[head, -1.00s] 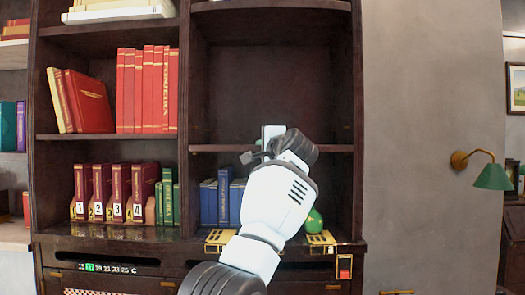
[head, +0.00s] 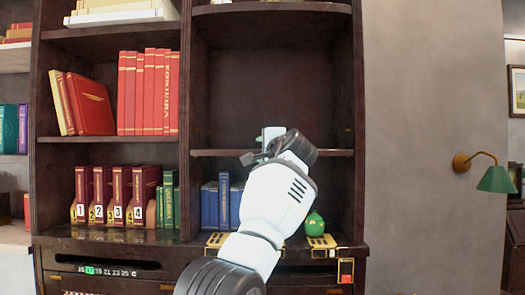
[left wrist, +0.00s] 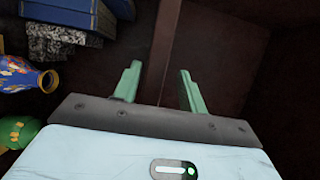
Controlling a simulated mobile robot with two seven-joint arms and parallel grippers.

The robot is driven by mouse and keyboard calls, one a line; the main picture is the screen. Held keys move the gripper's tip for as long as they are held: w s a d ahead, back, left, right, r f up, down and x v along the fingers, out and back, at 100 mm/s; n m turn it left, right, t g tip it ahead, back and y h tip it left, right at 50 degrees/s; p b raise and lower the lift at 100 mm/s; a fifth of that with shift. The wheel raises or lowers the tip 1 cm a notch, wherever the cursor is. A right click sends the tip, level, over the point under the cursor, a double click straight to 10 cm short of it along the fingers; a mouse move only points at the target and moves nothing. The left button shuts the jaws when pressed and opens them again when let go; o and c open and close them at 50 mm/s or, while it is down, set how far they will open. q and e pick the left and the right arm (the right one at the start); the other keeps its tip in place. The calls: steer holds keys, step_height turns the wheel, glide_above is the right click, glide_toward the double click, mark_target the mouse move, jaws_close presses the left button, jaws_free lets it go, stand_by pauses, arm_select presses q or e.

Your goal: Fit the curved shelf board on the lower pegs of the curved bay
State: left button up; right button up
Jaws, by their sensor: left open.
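A thin dark board (head: 325,153) spans the right-hand bay at mid-height, and I take it for the shelf board. Its curve and the pegs cannot be made out. My left gripper (head: 265,141) is at the board's front edge, left of the bay's middle, and my arm hides part of the board. In the left wrist view the two pale green fingers of my left gripper (left wrist: 158,84) are apart, with the board's edge (left wrist: 168,40) running between them. No grip on it shows. My right gripper is in neither view.
Blue books (head: 209,205) stand below the board. A green round pot (head: 314,224) stands to their right, and a patterned vase (left wrist: 25,75) shows in the left wrist view. Several red books (head: 147,92) fill the left bay. The space above the board is clear.

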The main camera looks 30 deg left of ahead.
arm_select(q)
steer(key=shift+w+f, duration=0.1)
steer(key=shift+f, duration=0.05)
steer(key=shift+v, duration=0.95)
steer(key=v, duration=0.6)
steer(key=shift+r, duration=0.25)
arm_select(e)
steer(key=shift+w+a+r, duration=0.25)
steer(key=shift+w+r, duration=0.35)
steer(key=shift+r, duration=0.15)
